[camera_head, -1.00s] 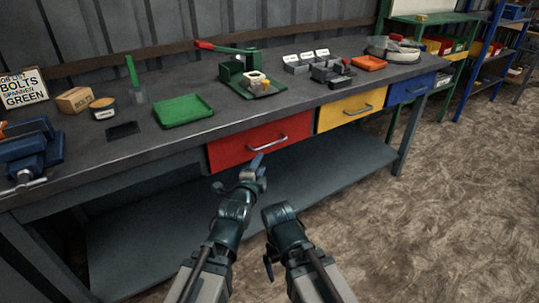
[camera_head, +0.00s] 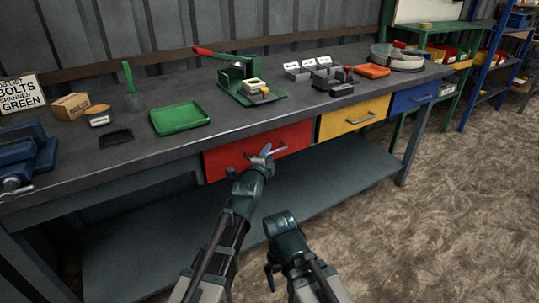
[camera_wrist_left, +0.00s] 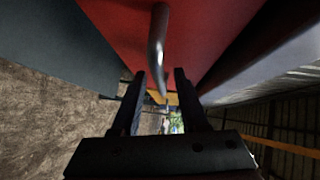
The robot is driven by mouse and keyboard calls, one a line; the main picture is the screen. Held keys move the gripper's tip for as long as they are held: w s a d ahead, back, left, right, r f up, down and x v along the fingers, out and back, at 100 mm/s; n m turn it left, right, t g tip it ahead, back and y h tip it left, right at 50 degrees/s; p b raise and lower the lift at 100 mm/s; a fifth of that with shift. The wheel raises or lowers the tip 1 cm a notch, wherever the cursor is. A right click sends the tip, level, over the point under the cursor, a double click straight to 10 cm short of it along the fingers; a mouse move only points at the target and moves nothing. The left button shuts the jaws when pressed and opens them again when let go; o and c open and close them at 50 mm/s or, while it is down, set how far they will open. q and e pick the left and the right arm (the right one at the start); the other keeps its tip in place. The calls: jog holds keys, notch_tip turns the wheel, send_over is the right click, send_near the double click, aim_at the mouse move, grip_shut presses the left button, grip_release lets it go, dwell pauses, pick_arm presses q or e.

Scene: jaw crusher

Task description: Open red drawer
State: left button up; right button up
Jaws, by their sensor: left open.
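The red drawer (camera_head: 230,158) sits under the workbench top, and its front looks flush with the bench front. Its grey bar handle (camera_head: 280,149) is partly covered by my left gripper (camera_head: 261,158), which is at the drawer front. In the left wrist view, the handle (camera_wrist_left: 157,42) runs toward the gap between the two open, dark fingers of the left gripper (camera_wrist_left: 160,85). The red drawer front (camera_wrist_left: 115,25) fills the top there. I cannot tell whether the fingers touch the handle. My right gripper (camera_head: 270,270) hangs low in front of the bench, away from the drawer; its jaws are unclear.
A yellow drawer (camera_head: 340,119) and a blue drawer (camera_head: 405,99) are to the right. The bench top carries a green tray (camera_head: 180,117), a green lever press (camera_head: 240,78) and a blue vise (camera_head: 20,160). A lower shelf (camera_head: 330,185) runs below. The floor at right is clear.

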pick_arm(q)
jog(key=shift+w+d, duration=0.1)
jog(key=shift+w, duration=0.2)
grip_shut()
dwell(1.4)
